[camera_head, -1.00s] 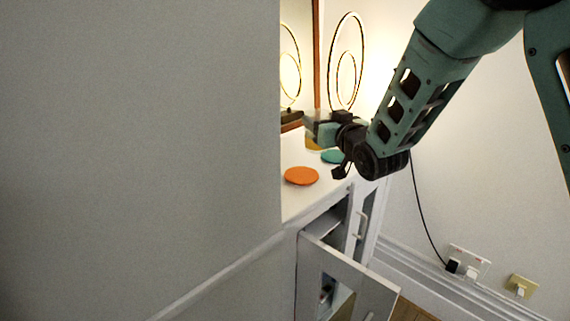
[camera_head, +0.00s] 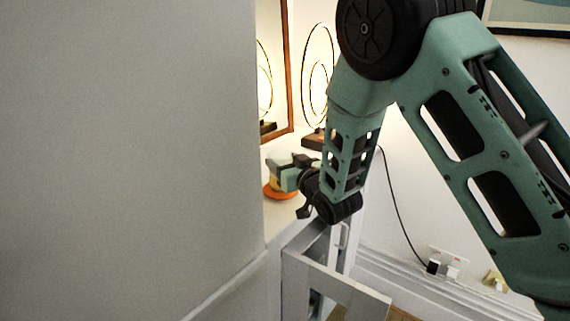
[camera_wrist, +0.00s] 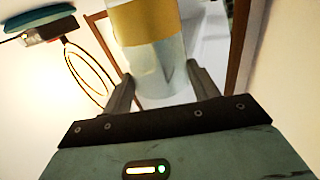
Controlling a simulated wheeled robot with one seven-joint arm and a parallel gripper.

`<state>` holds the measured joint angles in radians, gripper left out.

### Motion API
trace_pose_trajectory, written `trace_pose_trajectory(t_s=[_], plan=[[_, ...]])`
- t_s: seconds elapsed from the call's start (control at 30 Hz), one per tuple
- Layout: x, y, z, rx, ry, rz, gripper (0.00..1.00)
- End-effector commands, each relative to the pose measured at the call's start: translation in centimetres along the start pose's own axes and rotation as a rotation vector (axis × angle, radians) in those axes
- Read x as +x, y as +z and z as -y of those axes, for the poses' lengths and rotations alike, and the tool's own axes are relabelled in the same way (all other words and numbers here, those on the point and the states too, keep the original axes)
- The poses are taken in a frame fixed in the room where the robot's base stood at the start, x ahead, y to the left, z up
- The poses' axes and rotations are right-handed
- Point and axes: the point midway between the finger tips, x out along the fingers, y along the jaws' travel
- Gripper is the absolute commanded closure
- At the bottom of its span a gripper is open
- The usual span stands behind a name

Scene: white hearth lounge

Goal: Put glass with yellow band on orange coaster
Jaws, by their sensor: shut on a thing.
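The glass with the yellow band (camera_wrist: 148,24) is clear, with a broad yellow band, and is held between the two fingers of my gripper (camera_wrist: 160,70) in the wrist view. In the head view my gripper (camera_head: 281,173) is over the orange coaster (camera_head: 281,195) on the white cabinet top, and a bit of yellow shows beneath it. The gripper hides most of the glass and part of the coaster. I cannot tell whether the glass touches the coaster.
A teal coaster (camera_wrist: 40,18) shows in the wrist view. A ring-shaped lamp (camera_head: 317,75) and a framed mirror (camera_head: 287,65) stand behind. A grey wall (camera_head: 130,150) fills the left.

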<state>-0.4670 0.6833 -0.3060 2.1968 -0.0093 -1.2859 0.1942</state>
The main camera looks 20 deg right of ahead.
Motion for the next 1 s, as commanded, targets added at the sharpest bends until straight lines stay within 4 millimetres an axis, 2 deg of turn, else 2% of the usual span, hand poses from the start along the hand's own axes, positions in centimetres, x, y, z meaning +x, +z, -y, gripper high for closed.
trace_pose_trajectory(t_s=[0.37,0.4,0.47,0.5,0.87,1.0], plan=[[0.0,0.5,0.0,0.0,0.0,-0.004,0.82],[0.0,0.6,0.0,0.0,0.0,-0.003,0.38],[0.0,0.4,0.0,0.0,0.0,-0.002,0.21],[0.0,0.4,0.0,0.0,0.0,-0.002,0.19],[0.0,-0.1,0.0,0.0,-0.001,-0.002,0.19],[-2.1,0.2,0.0,0.0,0.001,0.0,0.19]])
